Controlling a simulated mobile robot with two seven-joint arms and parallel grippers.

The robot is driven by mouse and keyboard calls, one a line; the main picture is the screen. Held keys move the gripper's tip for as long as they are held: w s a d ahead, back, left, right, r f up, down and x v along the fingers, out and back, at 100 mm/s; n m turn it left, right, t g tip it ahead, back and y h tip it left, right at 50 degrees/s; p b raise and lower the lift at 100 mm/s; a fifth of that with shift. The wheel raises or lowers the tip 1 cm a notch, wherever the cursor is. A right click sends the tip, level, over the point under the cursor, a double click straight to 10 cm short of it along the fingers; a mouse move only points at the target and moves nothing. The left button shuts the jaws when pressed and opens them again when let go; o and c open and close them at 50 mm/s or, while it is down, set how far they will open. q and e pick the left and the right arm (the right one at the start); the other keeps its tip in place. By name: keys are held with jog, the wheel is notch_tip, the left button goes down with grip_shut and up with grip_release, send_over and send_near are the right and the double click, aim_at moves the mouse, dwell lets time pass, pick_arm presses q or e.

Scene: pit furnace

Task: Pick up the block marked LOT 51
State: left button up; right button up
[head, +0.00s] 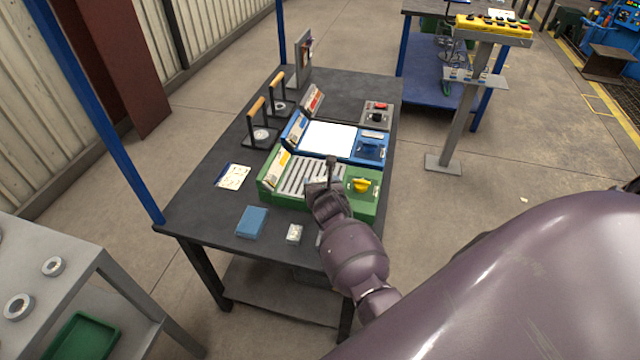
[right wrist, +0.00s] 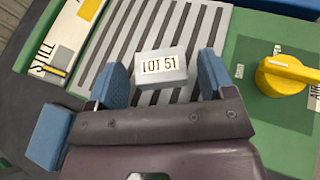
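The block marked LOT 51 (right wrist: 160,68) is pale grey with a white label. In the right wrist view it is on or just above the slotted grey grille (right wrist: 112,40) of a green panel (right wrist: 245,45). My right gripper (right wrist: 162,78) is open, with one blue finger on each side of the block and a visible gap on both sides. In the head view my right gripper (head: 324,188) is over the front of the green panel (head: 362,208), and I cannot make out the marked block there. My left gripper is not in view.
A yellow knob (right wrist: 285,75) stands right of the grille. A blue box (head: 251,222) and a small pale block (head: 294,234) lie on the table's front part. A blue panel (head: 371,149) and upright handles (head: 257,122) stand farther back. The table's left front (head: 195,205) is bare.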

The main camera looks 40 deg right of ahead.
jog(key=c, duration=1.1)
